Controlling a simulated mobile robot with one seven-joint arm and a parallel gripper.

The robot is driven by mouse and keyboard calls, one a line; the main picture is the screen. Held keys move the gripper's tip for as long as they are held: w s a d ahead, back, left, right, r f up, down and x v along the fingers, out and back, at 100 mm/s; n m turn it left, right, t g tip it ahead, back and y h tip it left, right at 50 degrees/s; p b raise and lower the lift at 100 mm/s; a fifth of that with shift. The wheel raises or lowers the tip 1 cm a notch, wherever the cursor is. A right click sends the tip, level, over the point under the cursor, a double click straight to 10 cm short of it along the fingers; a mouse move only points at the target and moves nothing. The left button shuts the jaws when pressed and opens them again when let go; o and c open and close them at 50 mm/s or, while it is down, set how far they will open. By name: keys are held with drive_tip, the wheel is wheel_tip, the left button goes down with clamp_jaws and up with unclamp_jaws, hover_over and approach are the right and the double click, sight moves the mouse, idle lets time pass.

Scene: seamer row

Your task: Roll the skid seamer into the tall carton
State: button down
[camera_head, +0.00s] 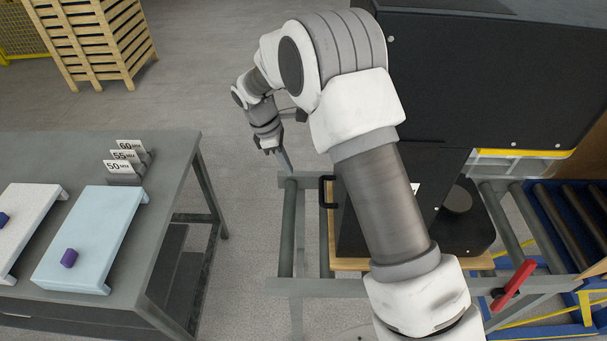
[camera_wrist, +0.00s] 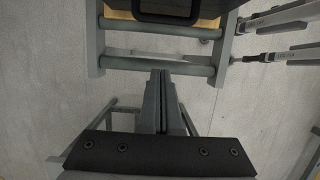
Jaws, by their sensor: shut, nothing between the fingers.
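The skid seamer (camera_head: 370,225) is a large black machine on a wooden skid (camera_head: 350,264), standing on a roller conveyor (camera_head: 288,225). A black bar handle (camera_head: 327,192) sticks out of its left side; it also shows at the top of the wrist view (camera_wrist: 165,17). My gripper (camera_head: 286,165) is shut and empty, left of the handle and apart from it. In the wrist view its closed fingers (camera_wrist: 160,75) point toward the end rollers. My arm hides part of the seamer. I cannot clearly make out the tall carton; a brown surface shows at the right edge.
A grey table (camera_head: 180,160) at left holds two trays with small purple blocks and number cards (camera_head: 125,165). A red lever (camera_head: 513,285) sits on the conveyor's front right, near a blue-framed roller section (camera_head: 545,225). Wooden pallets (camera_head: 95,40) stand behind. Floor between table and conveyor is clear.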

drive_tip(key=d+f+p, duration=0.1)
drive_tip(key=d+f, duration=0.5)
drive_tip(key=f, duration=0.3)
drive_tip(key=shift+d, duration=0.4)
